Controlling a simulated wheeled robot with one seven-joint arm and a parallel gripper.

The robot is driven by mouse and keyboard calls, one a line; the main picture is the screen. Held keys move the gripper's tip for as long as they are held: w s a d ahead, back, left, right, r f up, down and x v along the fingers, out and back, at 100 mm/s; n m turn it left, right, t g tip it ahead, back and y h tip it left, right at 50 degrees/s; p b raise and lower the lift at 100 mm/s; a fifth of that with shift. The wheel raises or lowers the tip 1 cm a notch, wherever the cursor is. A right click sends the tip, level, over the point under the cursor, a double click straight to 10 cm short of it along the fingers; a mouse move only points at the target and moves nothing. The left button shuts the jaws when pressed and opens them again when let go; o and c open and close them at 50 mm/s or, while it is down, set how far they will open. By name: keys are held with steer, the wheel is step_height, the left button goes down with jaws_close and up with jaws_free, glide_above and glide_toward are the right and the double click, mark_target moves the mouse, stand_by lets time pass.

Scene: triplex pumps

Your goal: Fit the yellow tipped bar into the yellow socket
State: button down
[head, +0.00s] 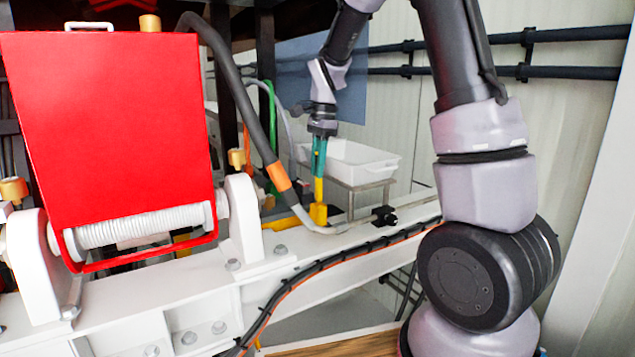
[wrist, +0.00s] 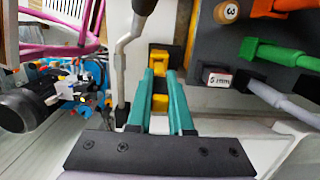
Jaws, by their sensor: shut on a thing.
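My gripper (head: 319,160) has teal fingers pointing down and is shut on the yellow tipped bar (head: 319,188). In the wrist view, my gripper (wrist: 162,75) has a yellow and dark part of the bar (wrist: 160,103) between its fingers. The yellow socket (head: 318,213) stands on the white beam, directly below the bar in the head view. A yellow block, which looks like the socket (wrist: 158,60), lies just past the fingertips in the wrist view. The bar's lower end meets the socket in the picture; I cannot tell whether it is inside it.
A grey hose with an orange band (head: 278,176) curves down just left of the bar. A white tray (head: 350,163) stands behind my gripper. A large red guard (head: 110,140) fills the left. In the wrist view, a dark panel holds a green handle (wrist: 285,54) at right.

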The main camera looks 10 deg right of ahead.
mark_target(317, 191)
steer(key=shift+f, duration=1.7)
steer(key=shift+f, duration=0.1)
steer(key=shift+f, duration=0.5)
steer(key=c, duration=0.8)
jaws_free()
